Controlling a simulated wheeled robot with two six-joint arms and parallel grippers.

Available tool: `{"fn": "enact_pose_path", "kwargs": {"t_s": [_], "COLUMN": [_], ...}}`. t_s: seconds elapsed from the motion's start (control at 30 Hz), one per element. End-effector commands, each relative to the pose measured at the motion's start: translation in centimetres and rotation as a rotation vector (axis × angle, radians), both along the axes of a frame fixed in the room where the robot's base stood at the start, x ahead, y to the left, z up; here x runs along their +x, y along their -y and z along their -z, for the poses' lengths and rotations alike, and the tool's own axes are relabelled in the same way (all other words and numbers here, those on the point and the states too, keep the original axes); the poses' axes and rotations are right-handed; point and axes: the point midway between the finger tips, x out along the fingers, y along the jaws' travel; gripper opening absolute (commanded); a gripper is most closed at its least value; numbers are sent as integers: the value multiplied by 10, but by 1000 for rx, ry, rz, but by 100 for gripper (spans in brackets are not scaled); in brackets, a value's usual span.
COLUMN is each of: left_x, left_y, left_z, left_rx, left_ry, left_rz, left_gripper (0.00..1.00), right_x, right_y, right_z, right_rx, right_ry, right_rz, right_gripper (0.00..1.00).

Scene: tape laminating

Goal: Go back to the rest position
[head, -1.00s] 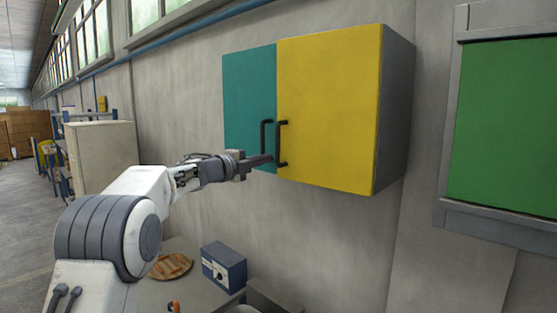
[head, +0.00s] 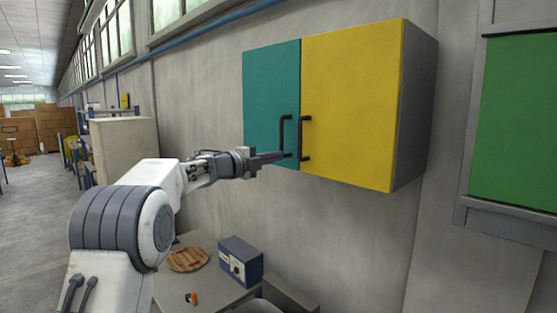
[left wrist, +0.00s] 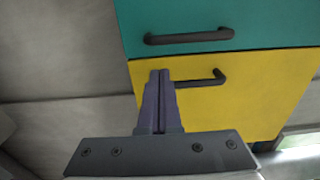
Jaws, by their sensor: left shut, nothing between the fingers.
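My left gripper (head: 284,155) is shut and empty. In the head view its tip shows over the lower end of the handle on the teal door. In the left wrist view its closed fingers (left wrist: 159,78) overlap one end of the black handle on the yellow door; I cannot tell whether they touch it. The wall cabinet has a teal door (head: 268,90) and a yellow door (head: 350,100), both closed, with a black handle (head: 306,140) on the yellow one and another black handle (head: 285,128) on the teal one. My right gripper is not in view.
A green panel (head: 515,125) is on the wall at right. Open floor (head: 35,220) lies at left.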

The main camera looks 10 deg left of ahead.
Motion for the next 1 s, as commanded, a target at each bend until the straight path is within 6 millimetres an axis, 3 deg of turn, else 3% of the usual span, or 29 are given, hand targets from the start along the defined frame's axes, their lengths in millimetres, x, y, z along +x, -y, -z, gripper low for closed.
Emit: {"fn": "enact_pose_path", "kwargs": {"t_s": [0.1, 0.3, 0.57, 0.67, 0.77, 0.83, 0.93, 1.0], "left_x": [-2, -6, -9, -8, -9, -17, -44, -74], "left_y": [-32, -71, -92, -75, -41, -15, 20, 39], "left_z": [4, 2, 0, -6, -7, 3, 42, 84], "left_rx": [2, 1, -9, -77, -222, -348, -510, -586], "left_ry": [3, 2, -1, -15, -71, -158, -347, -509], "left_rz": [-6, -2, -3, -32, -111, -196, -337, -441], "left_gripper": [0, 0, 0, 0, 0, 0, 0, 0], "right_x": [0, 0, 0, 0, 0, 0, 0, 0], "right_y": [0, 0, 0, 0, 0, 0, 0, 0], "right_z": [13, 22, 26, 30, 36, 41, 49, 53], "right_rx": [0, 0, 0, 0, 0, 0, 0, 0], "right_ry": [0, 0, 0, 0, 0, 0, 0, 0], "right_rz": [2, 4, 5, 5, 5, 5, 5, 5], "right_gripper": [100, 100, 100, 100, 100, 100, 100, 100]}}
